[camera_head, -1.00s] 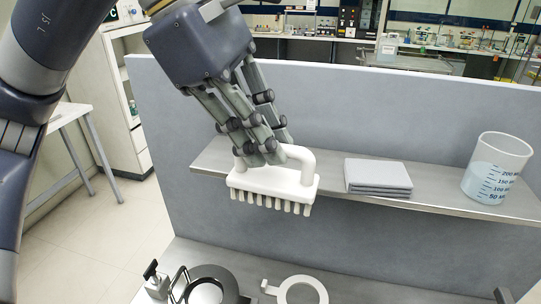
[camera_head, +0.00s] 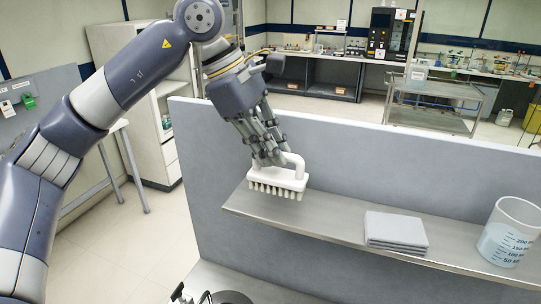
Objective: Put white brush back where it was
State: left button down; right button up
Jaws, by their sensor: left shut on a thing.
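The white brush (camera_head: 279,178) has a white body with a loop handle and a row of bristles pointing down. My left gripper (camera_head: 270,160) is shut on its handle from above. The brush is upright at the left end of the grey shelf (camera_head: 335,225), in front of the panel. I cannot tell whether the bristles touch the shelf or hang just above it.
A folded grey cloth stack (camera_head: 396,229) lies on the shelf right of the brush. A beaker (camera_head: 509,232) with pale blue liquid stands farther right. The grey panel (camera_head: 400,165) rises behind the shelf. Bare shelf lies between brush and cloth.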

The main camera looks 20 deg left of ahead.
aim_at(270, 173)
pick_arm(q)
notch_tip(270, 173, down, 3)
jog(key=shift+f+p, duration=0.15)
jog(key=shift+p, duration=0.6)
jog(key=shift+f, duration=0.1)
pick_arm(e)
notch_tip(270, 173, up, 2)
jog(key=shift+a, duration=0.1)
jog(key=shift+a, duration=0.1)
pick_arm(q)
jog(key=shift+f+b, duration=0.15)
jog(key=shift+b, duration=0.15)
jog(key=c, duration=1.6)
grip_release()
pick_arm(e)
jog(key=shift+a+f, duration=0.15)
jog(key=shift+a, duration=0.1)
pick_arm(q)
jog(key=b+v, duration=0.2)
jog(key=v, duration=1)
jog(key=shift+b, duration=0.3)
pick_arm(e)
jog(key=f, duration=0.2)
jog(key=shift+d+f, duration=0.3)
